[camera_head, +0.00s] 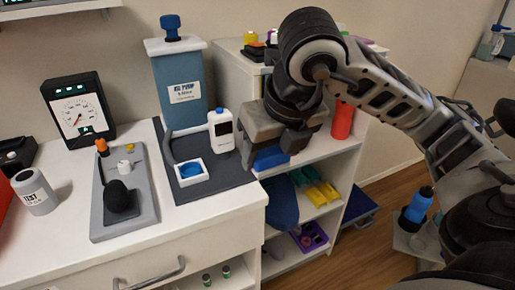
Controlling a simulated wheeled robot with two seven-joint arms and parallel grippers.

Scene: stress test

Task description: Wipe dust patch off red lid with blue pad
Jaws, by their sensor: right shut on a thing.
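My right gripper (268,143) reaches in from the right and hangs over the shelf unit, beside the right end of the white counter. It is shut on a blue pad (271,159), which shows below the fingers. The pad appears clear of the counter, but its exact height cannot be told. No red lid or dust patch can be made out clearly. A red edge (4,203) shows at the far left, cut off by the frame. My left gripper is not in view.
On the counter (190,219) stand a blue-grey tank (181,88), a white bottle (221,130), a dial gauge (76,112), a grey board with a black knob (121,200) and a grey can (35,190). A red cylinder (342,121) stands on the shelf unit behind my gripper.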

